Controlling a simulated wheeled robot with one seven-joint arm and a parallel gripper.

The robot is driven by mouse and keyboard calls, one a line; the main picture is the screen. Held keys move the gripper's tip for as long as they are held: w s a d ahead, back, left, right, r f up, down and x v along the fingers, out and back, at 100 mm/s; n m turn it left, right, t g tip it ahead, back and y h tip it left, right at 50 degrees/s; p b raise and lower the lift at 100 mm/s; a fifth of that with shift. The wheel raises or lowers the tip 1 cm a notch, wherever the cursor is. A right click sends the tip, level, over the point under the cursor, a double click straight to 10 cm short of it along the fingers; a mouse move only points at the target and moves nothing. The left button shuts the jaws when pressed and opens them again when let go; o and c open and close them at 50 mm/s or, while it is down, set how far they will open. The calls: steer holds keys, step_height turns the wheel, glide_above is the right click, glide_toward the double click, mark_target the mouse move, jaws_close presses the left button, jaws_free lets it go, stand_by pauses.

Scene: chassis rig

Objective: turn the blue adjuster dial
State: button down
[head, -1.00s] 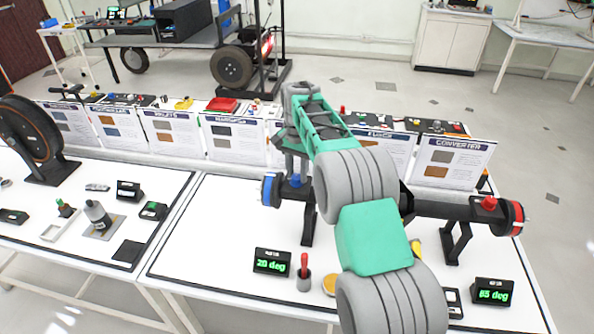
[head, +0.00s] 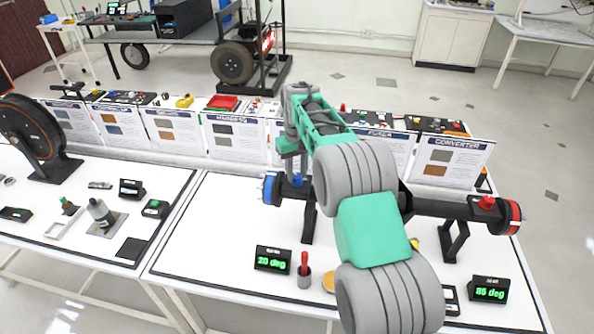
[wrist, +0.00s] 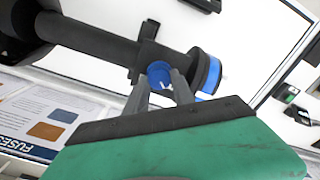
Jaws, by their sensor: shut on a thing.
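A dark horizontal tube stands on black supports on the white table. A blue adjuster dial (head: 297,180) sits on top of its left end, beside a blue end ring (head: 268,189). In the wrist view, the blue dial (wrist: 159,73) has a white mark and lies between the two grey fingertips. My gripper (wrist: 163,84) is shut on the dial from above. In the head view, my gripper (head: 293,168) is small and partly hidden by my arm. The display (head: 272,260) in front of the left end reads 20 deg.
A red dial (head: 486,203) and red end ring (head: 514,216) are at the tube's right end, with another display (head: 489,289) in front. A red-handled tool (head: 304,270) stands near the left display. Information panels (head: 236,137) line the back edge.

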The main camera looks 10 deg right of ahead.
mark_target(296, 175)
steer(key=shift+w+r+n, duration=0.1)
steer(key=shift+n, duration=0.7)
steer(key=shift+a, duration=0.1)
steer(key=c, duration=1.1)
jaws_free()
steer(key=shift+o, duration=0.2)
step_height(296, 175, up, 8)
steer(key=shift+f+b, duration=0.15)
steer(key=shift+b, duration=0.4)
